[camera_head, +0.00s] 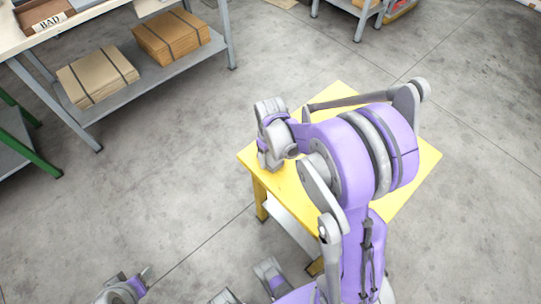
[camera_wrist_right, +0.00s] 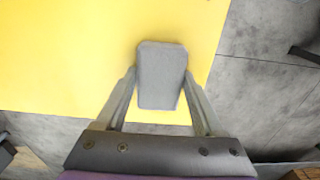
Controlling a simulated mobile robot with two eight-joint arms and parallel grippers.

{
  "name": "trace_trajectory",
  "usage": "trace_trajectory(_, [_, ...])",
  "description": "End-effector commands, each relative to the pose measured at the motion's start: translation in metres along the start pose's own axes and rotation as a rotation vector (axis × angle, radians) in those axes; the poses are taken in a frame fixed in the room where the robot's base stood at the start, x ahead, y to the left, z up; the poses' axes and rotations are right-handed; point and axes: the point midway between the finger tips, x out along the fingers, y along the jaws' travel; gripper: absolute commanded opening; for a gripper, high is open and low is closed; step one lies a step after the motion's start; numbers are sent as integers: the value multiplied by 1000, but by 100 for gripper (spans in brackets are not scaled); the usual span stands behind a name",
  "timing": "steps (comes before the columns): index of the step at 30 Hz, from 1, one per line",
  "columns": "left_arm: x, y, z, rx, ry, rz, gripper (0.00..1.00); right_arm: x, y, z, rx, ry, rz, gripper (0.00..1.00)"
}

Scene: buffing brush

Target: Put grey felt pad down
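The grey felt pad (camera_wrist_right: 161,76) is a small rounded block in the right wrist view. My right gripper (camera_wrist_right: 158,92) has one finger on each side of it and is shut on it. The yellow table (camera_head: 333,96) lies beneath; it fills the upper left of the right wrist view (camera_wrist_right: 70,60). The pad is over the table near its edge; I cannot tell whether it touches the top. In the head view my right arm hides much of the table, and the pad is not clearly visible. A part of my left arm shows at the bottom left, its gripper unclear.
A workbench (camera_head: 95,20) at the upper left has a lower shelf (camera_head: 140,75) with strapped cardboard stacks (camera_head: 97,77). A green-framed rack (camera_head: 15,140) stands at the left edge. Bare concrete floor (camera_head: 150,185) lies between these and the yellow table.

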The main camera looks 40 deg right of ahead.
Motion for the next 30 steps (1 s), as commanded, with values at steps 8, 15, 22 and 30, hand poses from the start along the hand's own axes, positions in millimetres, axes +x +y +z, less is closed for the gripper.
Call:
trace_trajectory(8, [0, 0, 0, 0, 0, 0, 50, 0, 0, 0, 0, 0, 0, 97])
trace_trajectory(15, [-4, 0, -3, 0, 2, 0, 50, -5, 0, 0, 0, 1, 0, 97])
trace_trajectory(22, [-10, 0, -6, 0, 4, 0, 50, -45, 0, 0, 0, 1, 0, 97])
trace_trajectory(30, [-17, 0, -11, 0, 6, 0, 50, -101, 0, 0, 0, 1, 0, 97])
